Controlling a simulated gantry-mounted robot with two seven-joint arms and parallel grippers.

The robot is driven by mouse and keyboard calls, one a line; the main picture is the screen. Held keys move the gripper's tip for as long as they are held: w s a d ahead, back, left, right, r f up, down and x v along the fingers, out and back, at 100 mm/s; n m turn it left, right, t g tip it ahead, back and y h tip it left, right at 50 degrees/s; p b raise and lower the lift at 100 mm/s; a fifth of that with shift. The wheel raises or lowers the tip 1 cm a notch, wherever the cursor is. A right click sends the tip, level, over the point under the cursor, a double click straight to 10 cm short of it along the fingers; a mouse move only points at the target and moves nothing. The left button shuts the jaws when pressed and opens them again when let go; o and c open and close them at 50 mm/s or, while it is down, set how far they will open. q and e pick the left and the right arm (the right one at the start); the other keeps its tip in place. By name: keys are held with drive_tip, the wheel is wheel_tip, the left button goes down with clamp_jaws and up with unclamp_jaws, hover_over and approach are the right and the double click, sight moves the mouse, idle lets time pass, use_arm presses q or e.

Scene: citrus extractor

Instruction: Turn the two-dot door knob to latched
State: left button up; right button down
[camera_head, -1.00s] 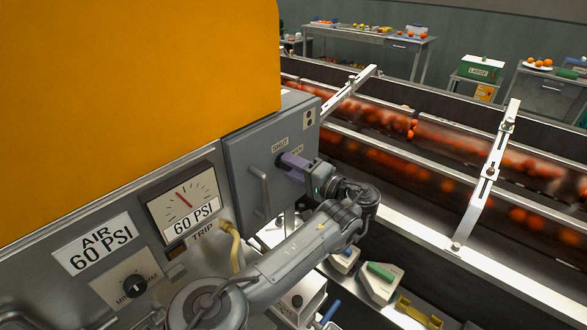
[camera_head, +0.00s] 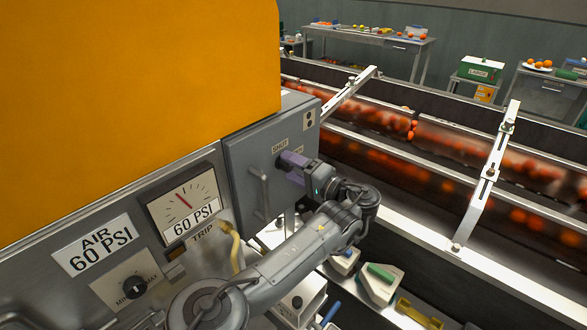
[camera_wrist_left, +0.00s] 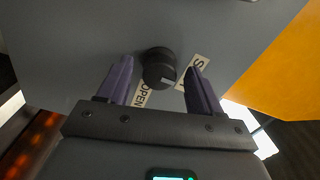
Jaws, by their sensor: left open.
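The grey door (camera_head: 250,150) has a plate with two dots (camera_head: 309,119) at its upper right and a bar handle on its face. In the left wrist view its black round knob (camera_wrist_left: 159,68) has a pale mark on it. The SHUT label (camera_head: 280,146) shows above the fingers, and the OPEN label is partly covered; in the wrist view the OPEN label (camera_wrist_left: 143,95) is beside the left finger. My left gripper (camera_head: 290,160) is open, its purple fingers (camera_wrist_left: 158,78) on either side of the knob with gaps visible.
A gauge (camera_head: 183,204) reading 60 PSI and a pressure dial (camera_head: 134,287) sit on the panel at left. A yellowish hose (camera_head: 234,245) hangs beside the door. A conveyor with oranges (camera_head: 440,165) runs behind, with white bracket arms (camera_head: 487,175) over it.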

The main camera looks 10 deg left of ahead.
use_arm(q)
drive_tip(key=shift+s+d, duration=0.35)
drive_tip(key=shift+d, duration=0.25)
drive_tip(key=p+v, duration=0.1)
drive_tip(key=v, duration=0.8)
drive_tip(key=shift+p, duration=0.3)
drive_tip(key=shift+s+d, duration=0.1)
drive_tip(key=shift+d, duration=0.05)
